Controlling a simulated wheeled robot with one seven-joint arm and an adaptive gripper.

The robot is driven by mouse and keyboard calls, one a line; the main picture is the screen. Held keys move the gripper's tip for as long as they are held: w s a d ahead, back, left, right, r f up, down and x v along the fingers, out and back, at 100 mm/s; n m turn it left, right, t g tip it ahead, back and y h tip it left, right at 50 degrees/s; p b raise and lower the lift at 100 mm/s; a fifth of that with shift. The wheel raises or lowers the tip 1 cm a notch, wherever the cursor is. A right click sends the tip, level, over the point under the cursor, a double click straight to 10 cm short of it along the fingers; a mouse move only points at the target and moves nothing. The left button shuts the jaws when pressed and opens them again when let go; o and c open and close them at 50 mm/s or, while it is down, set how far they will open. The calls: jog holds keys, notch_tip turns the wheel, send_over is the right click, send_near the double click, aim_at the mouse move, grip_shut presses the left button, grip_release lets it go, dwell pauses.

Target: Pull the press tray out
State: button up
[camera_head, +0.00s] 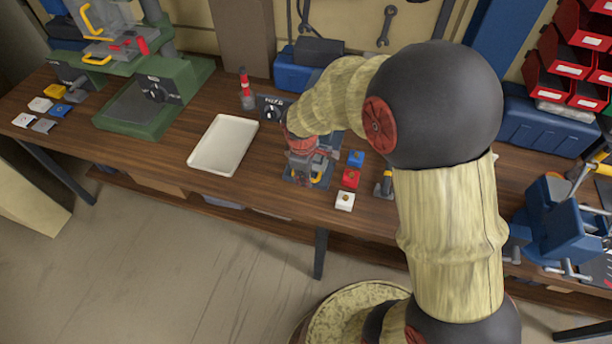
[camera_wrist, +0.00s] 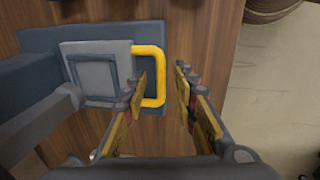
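The press tray (camera_wrist: 95,70) is a light grey square plate with a square recess, lying on a blue-grey base (camera_wrist: 40,38) in the wrist view. A yellow U-shaped handle (camera_wrist: 160,76) sticks out from its right side. My gripper (camera_wrist: 160,88) is open and empty, with one finger over the handle's inner side and the other beyond its outer bar. The bar lies between them with a visible gap to the right finger; I cannot tell whether the left one touches. In the head view my gripper (camera_head: 312,160) is low over the small press, mostly hidden by my arm.
Blue, red and white blocks (camera_head: 350,177) stand just right of the press. A white tray (camera_head: 223,145) lies to the left, and a green press (camera_head: 145,105) stands farther left. A blue vise (camera_head: 565,225) is at right. The bench's front edge is close.

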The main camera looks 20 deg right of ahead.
jog(key=shift+c, duration=1.2)
jog(key=c, duration=0.4)
grip_shut()
